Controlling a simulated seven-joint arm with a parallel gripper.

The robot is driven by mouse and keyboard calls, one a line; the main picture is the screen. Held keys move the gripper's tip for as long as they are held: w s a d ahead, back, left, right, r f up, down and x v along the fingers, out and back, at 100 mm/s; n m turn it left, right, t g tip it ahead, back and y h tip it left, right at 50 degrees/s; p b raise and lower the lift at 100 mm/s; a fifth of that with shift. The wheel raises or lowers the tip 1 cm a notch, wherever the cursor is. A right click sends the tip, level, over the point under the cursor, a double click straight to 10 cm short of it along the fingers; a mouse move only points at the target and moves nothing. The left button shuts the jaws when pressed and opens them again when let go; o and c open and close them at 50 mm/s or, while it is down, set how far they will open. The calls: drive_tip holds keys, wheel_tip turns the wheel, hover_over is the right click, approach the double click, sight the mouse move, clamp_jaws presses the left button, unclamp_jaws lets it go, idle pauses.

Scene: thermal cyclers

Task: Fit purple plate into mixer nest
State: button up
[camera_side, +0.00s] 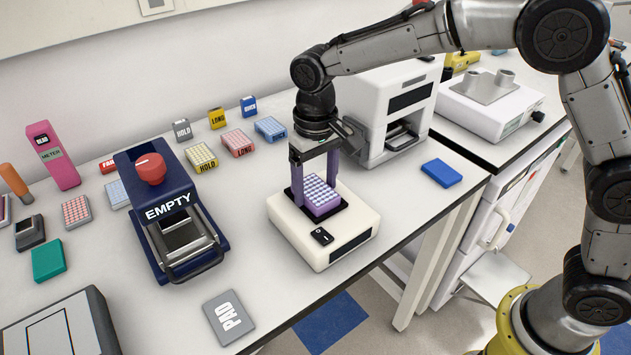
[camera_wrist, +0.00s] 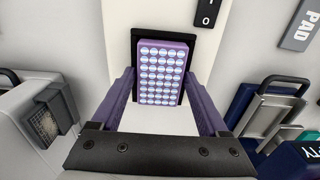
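The purple plate (camera_side: 322,194), with rows of pale round wells, is at the black nest of the white mixer (camera_side: 346,245). It lies level and lined up with the nest; I cannot tell whether it is fully seated or slightly above. In the wrist view the plate (camera_wrist: 162,72) covers most of the black nest (camera_wrist: 190,45), whose rim shows mainly along the far end and sides. My gripper (camera_side: 316,178) points down with its two purple fingers on opposite sides of the plate. In the wrist view the fingertips (camera_wrist: 160,75) lie close against its edges with no clear gap.
A navy device (camera_side: 165,215) marked EMPTY stands left of the mixer, and a grey PAD block (camera_side: 229,317) lies in front. A white machine (camera_side: 385,105) stands close behind my gripper. A blue block (camera_side: 441,173) lies to the right. Several small labelled blocks lie behind.

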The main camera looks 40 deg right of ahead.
sight(315, 189)
drive_tip(key=shift+o, duration=1.3)
drive_tip(key=shift+r, duration=0.1)
wheel_tip(315, 189, up, 11)
drive_tip(key=s+d+r+t, duration=0.2)
drive_tip(key=s+d+r, duration=0.3)
drive_tip(key=s+d, duration=0.25)
drive_tip(key=s+d+f+t, duration=0.1)
drive_tip(key=s+d+f, duration=0.2)
drive_tip(key=s, duration=0.6)
drive_tip(key=s+d+f+t, duration=0.2)
drive_tip(key=s+d+f, duration=0.2)
drive_tip(key=s+d, duration=0.3)
drive_tip(key=s, duration=0.2)
drive_tip(key=shift+s+d+t, duration=0.25)
drive_tip(key=shift+s+t, duration=0.05)
